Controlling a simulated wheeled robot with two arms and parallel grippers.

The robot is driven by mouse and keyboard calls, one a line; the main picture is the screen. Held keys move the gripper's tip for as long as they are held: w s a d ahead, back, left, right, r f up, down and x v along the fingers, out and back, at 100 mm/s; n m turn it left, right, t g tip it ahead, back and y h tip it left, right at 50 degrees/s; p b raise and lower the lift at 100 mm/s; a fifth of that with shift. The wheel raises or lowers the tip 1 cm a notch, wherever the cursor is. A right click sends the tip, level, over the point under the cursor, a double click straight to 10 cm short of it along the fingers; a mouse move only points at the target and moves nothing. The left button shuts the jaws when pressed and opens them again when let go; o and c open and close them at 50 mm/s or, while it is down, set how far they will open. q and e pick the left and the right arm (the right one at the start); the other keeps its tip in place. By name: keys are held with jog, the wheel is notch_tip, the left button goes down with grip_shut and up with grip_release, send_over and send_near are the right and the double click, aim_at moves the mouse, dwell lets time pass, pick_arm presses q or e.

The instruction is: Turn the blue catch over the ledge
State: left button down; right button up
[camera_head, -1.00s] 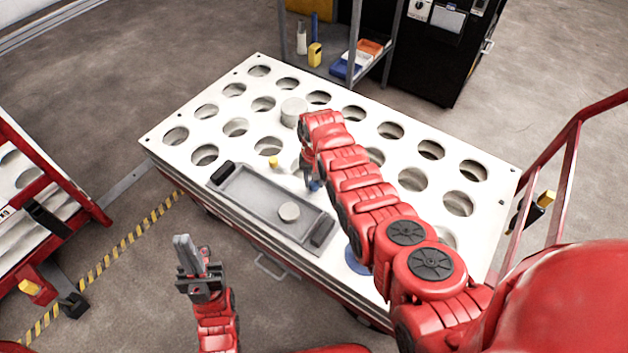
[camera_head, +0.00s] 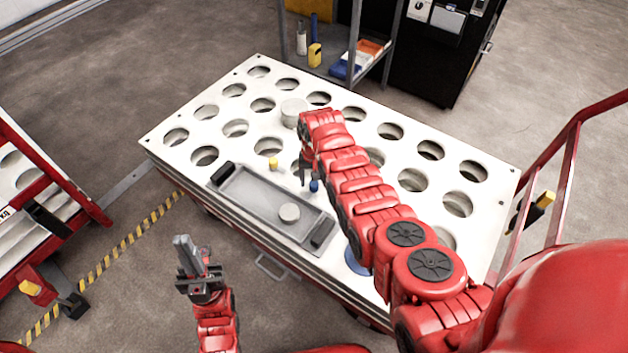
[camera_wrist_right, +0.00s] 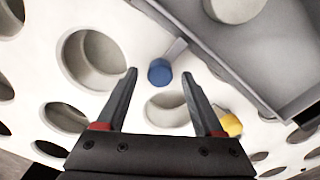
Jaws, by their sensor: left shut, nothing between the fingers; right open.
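The blue catch (camera_head: 314,186) stands on the white table beside the grey tray (camera_head: 222,192). In the right wrist view the blue catch (camera_wrist_right: 159,72) has a round blue knob and a short grey bar pointing up-right toward the tray's ledge (camera_wrist_right: 215,58). The bar's end is at the ledge's outer edge; I cannot tell whether it lies over it. My right gripper (camera_wrist_right: 159,74) is open, its fingertips on either side of the knob in that view, apparently clear of it. In the head view it is partly hidden by its arm. My left gripper (camera_head: 183,242) is shut and empty, left of the table.
A yellow catch (camera_head: 273,162) stands at the tray's far side; it also shows in the right wrist view (camera_wrist_right: 230,125). A pale round disc (camera_head: 289,212) lies in the tray. The white table (camera_head: 160,140) has rows of round holes. A shelf (camera_head: 352,72) stands behind.

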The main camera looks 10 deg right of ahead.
aim_at(314, 183)
notch_tip(314, 183, up, 17)
jog(key=p, duration=0.4)
jog(key=shift+p, duration=0.35)
jog(key=shift+w+f, duration=0.1)
jog(key=shift+f, duration=0.1)
